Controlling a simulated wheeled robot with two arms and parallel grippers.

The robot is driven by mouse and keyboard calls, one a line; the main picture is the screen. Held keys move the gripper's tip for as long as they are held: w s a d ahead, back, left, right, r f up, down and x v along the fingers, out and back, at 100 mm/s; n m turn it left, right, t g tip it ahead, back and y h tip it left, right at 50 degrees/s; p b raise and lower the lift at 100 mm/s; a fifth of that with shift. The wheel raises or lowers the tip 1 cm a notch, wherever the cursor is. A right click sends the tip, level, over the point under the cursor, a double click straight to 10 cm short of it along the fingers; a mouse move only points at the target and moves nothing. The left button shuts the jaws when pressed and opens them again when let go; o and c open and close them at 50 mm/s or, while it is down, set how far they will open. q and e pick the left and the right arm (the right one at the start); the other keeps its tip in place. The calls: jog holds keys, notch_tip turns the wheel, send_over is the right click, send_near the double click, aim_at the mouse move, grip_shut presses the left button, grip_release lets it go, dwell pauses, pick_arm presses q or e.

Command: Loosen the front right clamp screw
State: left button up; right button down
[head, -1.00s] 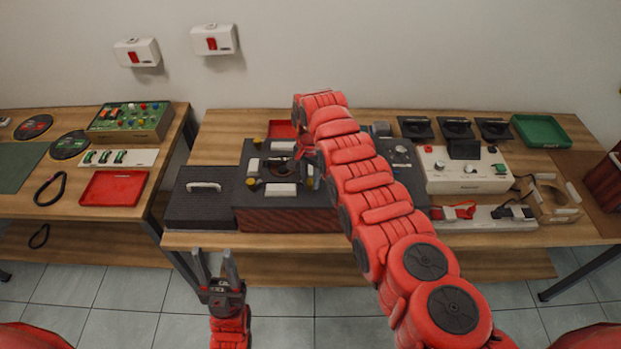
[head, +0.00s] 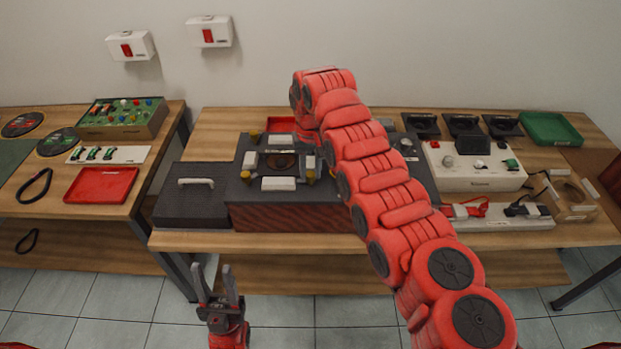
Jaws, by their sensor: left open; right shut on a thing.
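The dark fixture box (head: 290,218) stands on the middle table. A square clamp frame with a round centre (head: 282,162) and white blocks is on its top. Small yellow screw heads sit around the frame: one at back left (head: 255,137), one at front left (head: 246,175), one at front right (head: 310,177). My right arm reaches over the box's right part. Its gripper is hidden behind the arm, so I cannot see its fingers or what they touch. My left gripper (head: 217,284) is open and empty, fingers up, in front of the table and below its edge.
A black case with a pale handle (head: 196,182) stands left of the box. A white control unit (head: 475,174), power strip (head: 500,219) and green tray (head: 551,128) are on the right. A red tray (head: 101,185) lies on the left table. A gap separates the tables.

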jog(key=shift+f+n+b, duration=0.25)
jog(key=shift+n+b, duration=0.35)
jog(key=shift+n, duration=0.3)
jog(key=n+b, duration=0.1)
jog(key=n, duration=0.1)
jog(key=shift+r+n, duration=0.15)
jog(key=shift+n, duration=0.25)
jog(key=n, duration=0.3)
jog(key=shift+n, duration=0.3)
jog(key=shift+r+n, duration=0.1)
jog(key=shift+n, duration=1.8)
jog(key=c, duration=0.6)
grip_release()
